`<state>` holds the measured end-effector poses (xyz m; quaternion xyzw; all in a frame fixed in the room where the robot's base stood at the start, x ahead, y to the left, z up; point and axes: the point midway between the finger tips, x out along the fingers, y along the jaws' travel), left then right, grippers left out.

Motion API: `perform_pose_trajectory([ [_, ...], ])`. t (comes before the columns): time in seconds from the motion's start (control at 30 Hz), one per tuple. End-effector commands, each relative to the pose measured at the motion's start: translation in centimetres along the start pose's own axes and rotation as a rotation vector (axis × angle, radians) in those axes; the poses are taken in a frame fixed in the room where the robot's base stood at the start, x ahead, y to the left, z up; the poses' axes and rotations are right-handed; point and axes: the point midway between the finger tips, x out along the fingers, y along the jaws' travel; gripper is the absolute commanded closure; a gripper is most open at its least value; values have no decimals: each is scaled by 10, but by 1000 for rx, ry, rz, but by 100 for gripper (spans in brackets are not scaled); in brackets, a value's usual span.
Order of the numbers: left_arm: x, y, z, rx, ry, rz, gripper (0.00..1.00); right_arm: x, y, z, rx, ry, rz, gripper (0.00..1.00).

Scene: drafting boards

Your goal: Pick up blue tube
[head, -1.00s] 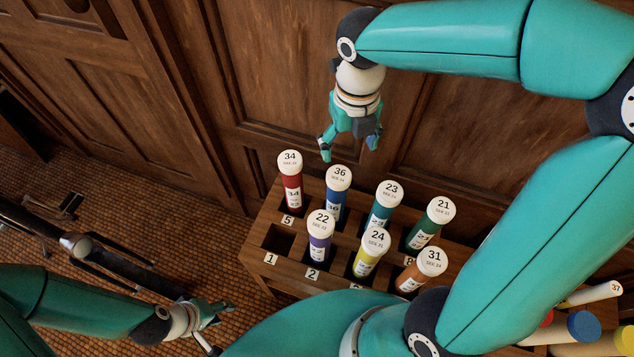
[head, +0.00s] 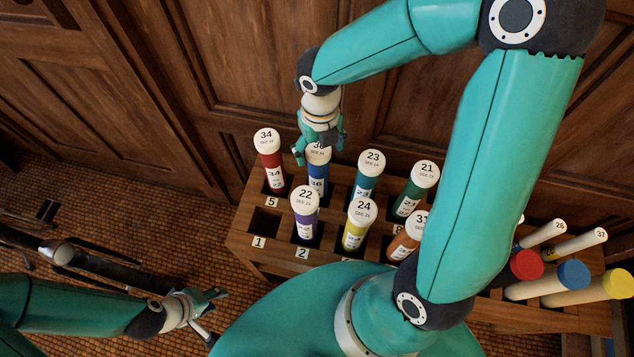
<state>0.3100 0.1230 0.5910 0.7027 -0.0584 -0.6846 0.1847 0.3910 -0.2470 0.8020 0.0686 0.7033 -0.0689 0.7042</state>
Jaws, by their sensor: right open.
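The blue tube (head: 317,184) stands upright in the back row of a wooden rack (head: 245,240), with a white cap marked 36. My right gripper (head: 319,153) is open over its cap, one finger on each side. The gripper hides the top of the cap; I cannot tell whether the fingers touch it. My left gripper (head: 215,314) looks open and empty, low at the left, in front of the rack and away from the tube.
A red tube (head: 271,165) stands close left of the blue one and a teal tube (head: 365,185) close right. Purple (head: 304,224), yellow (head: 355,232), orange and green tubes share the rack. Slot 1 (head: 266,222) is empty. More rolls (head: 585,285) stand at the right. Wood panelling is behind.

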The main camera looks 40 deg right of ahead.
Motion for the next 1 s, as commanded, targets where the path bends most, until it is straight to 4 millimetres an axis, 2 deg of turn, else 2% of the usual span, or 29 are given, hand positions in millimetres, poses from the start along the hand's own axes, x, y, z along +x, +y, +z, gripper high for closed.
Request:
perform_pose_trajectory([
  [0.1, 4, -2, 0, 0, 0, 0, 60, 20, 1, 1, -2, 6, -1, 20],
  [0.23, 8, -3, 0, 0, 0, 0, 60, 37, 1, 2, -1, 4, 0, 20],
  [0.57, 8, -3, 0, 0, 0, 0, 60, 43, 1, 2, 0, 2, 2, 20],
  [1.0, 8, -3, 0, 0, 0, 0, 60, 42, 1, 2, 0, 1, 1, 93],
])
